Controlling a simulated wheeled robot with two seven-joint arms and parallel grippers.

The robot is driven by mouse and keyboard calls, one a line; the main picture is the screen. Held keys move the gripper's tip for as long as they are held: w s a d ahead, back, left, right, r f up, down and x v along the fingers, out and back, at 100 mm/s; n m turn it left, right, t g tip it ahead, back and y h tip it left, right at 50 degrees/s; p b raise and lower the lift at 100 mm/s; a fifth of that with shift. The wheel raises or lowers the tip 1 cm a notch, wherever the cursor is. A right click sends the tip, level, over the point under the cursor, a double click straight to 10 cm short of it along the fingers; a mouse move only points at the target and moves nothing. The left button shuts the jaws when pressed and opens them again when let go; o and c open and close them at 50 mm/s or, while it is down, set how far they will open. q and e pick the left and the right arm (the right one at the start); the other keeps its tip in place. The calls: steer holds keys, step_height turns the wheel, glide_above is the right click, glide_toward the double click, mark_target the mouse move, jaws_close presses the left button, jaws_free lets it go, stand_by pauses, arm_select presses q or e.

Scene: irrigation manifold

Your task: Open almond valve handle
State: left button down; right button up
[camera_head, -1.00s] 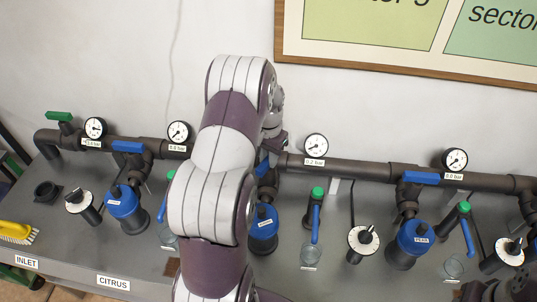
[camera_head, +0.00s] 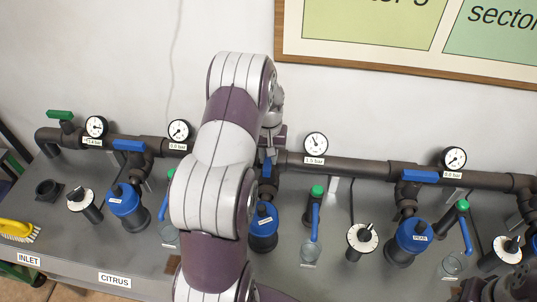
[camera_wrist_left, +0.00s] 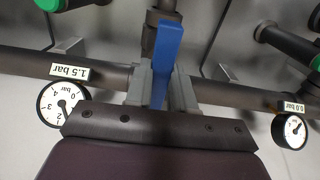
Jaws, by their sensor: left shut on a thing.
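The blue valve handle (camera_head: 266,169) sits on the branch left of the 1.5 bar gauge. The name tag below it is too small to read. In the left wrist view the handle (camera_wrist_left: 168,42) lies across the main pipe, about in line with its branch. My left gripper (camera_wrist_left: 161,90) is shut on it, one grey finger on each side. In the head view my left arm hides much of this gripper (camera_head: 269,152). A dark part at the bottom right looks like my right gripper (camera_head: 482,291); its jaws cannot be made out.
The main pipe (camera_head: 350,166) runs along the wall with gauges, one (camera_head: 316,145) just right of the handle. Other blue handles (camera_head: 129,146) lie along the pipe. Blue filters (camera_head: 408,243), green-capped taps (camera_head: 316,215) and black-knobbed dials (camera_head: 362,238) stand on the grey bench.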

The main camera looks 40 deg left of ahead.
arm_select(q)
steer(key=c, duration=1)
jaws_free()
steer(key=shift+o, duration=0.2)
steer(key=shift+r, duration=0.1)
step_height(320, 180, up, 7)
steer(key=shift+r+b, duration=0.15)
steer(key=shift+b, duration=0.7)
step_height(320, 180, up, 5)
steer(key=p, duration=0.3)
steer(key=shift+r+p, duration=0.15)
steer(key=shift+p, duration=0.2)
